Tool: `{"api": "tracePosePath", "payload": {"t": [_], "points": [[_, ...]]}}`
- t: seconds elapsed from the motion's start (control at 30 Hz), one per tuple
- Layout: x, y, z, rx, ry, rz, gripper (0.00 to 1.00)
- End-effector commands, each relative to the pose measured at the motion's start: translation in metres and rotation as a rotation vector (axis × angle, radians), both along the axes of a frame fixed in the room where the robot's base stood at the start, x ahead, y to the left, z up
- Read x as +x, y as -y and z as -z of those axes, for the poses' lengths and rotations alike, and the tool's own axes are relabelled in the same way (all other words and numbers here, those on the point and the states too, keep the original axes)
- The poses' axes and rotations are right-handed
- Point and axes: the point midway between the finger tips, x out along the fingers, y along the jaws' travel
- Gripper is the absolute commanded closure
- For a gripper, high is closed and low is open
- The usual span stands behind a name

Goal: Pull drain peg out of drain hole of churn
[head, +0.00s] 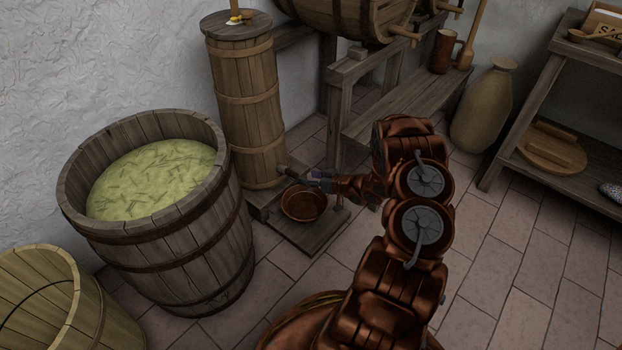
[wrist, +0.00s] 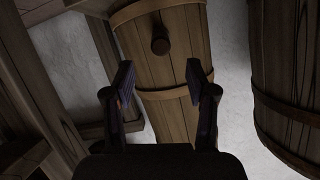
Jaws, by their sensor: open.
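The churn (head: 235,112) is a tall, narrow wooden stave barrel with hoops, upright by the wall. It also fills the middle of the wrist view (wrist: 178,60). The drain peg (head: 287,170) is a short dark round peg low on the churn's side. In the wrist view the peg (wrist: 160,42) sticks out of the staves, beyond the fingertips. The drain hole is hidden by the peg. My gripper (head: 313,178) is in front of the peg. In the wrist view my gripper (wrist: 160,82) is open and empty, with nothing between its fingers.
A copper bowl (head: 304,204) stands on a low wooden platform (head: 318,235) below my gripper. A large tub (head: 180,262) of green liquid stands left of the churn.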

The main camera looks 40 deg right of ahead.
Motion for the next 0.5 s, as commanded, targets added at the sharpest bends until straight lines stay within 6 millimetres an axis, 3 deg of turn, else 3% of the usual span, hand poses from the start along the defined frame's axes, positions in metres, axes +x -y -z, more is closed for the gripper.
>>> {"api": "tracePosePath", "payload": {"t": [0.27,0.5], "points": [[0.014,-0.005,0.007,0.006,0.005,-0.002,0.43],[0.043,-0.014,0.019,0.005,0.008,-0.006,0.43]]}}
